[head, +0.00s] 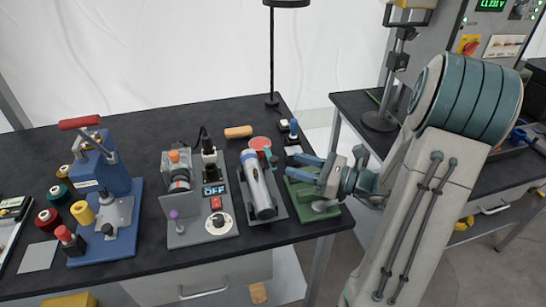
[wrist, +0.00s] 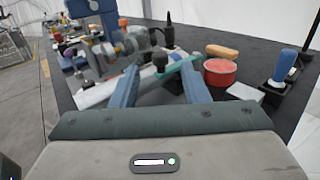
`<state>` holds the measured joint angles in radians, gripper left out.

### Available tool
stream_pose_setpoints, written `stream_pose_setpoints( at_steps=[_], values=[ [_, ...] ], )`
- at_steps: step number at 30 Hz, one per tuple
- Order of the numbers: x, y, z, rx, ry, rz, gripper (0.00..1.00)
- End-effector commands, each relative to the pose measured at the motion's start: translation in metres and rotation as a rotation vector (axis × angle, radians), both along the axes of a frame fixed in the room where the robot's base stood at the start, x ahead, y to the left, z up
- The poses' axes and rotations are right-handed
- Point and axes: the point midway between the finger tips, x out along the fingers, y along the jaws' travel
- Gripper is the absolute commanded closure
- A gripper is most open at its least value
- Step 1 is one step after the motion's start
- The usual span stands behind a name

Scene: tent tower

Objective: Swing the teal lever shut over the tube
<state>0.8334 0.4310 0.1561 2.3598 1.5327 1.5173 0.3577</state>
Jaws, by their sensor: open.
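A green-based fixture (head: 318,208) stands below my gripper. A red round tin (wrist: 220,72), a tan roll (wrist: 222,51) and a blue-handled tool (wrist: 287,65) stand beyond. A grey control fixture (head: 202,205) and a blue press (head: 100,190) stand left.

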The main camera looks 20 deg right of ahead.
Motion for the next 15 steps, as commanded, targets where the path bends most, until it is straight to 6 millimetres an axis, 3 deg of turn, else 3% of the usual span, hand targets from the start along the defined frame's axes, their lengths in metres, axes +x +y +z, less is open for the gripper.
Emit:
stream_pose_setpoints(
  at_steps=[6,15],
  values=[
    [0.027,0.036,0.001,0.0,0.0,0.005,0.59],
    [0.045,0.057,0.0,0.0,0.001,0.0,0.59]
  ],
)
